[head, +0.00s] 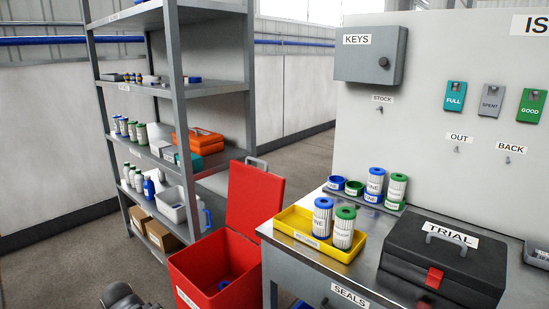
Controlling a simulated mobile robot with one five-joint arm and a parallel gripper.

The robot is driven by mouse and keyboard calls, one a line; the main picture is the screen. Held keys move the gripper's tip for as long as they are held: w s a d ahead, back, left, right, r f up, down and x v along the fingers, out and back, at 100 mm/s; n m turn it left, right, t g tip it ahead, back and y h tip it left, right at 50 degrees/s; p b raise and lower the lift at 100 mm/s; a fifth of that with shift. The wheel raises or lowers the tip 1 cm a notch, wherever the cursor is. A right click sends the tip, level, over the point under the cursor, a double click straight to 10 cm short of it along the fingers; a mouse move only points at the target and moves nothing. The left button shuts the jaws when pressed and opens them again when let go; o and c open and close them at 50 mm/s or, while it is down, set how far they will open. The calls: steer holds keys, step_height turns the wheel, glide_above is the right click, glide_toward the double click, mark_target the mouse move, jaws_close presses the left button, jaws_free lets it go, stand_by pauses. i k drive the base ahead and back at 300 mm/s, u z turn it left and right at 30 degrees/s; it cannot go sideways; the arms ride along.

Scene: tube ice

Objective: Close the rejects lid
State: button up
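The red rejects bin (223,266) stands on the floor left of the bench. Its red lid (252,205) is open and stands upright at the bin's back edge. A grey handle shows at the lid's top. Blue items (224,284) lie inside the bin. A dark rounded part at the bottom edge, left of the bin, looks like part of my arm. No fingertips can be made out there, and the bin and lid are clear of it.
The steel bench (272,233) carries a yellow tray (298,229) with two filter cartridges and a black TRIAL case (443,258). A grey shelf rack (178,100) stands behind the bin at left. Floor is free at the lower left.

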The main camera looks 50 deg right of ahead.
mark_target(256, 194)
steer(key=z, duration=0.05)
steer(key=i, duration=1)
steer(key=u, duration=0.05)
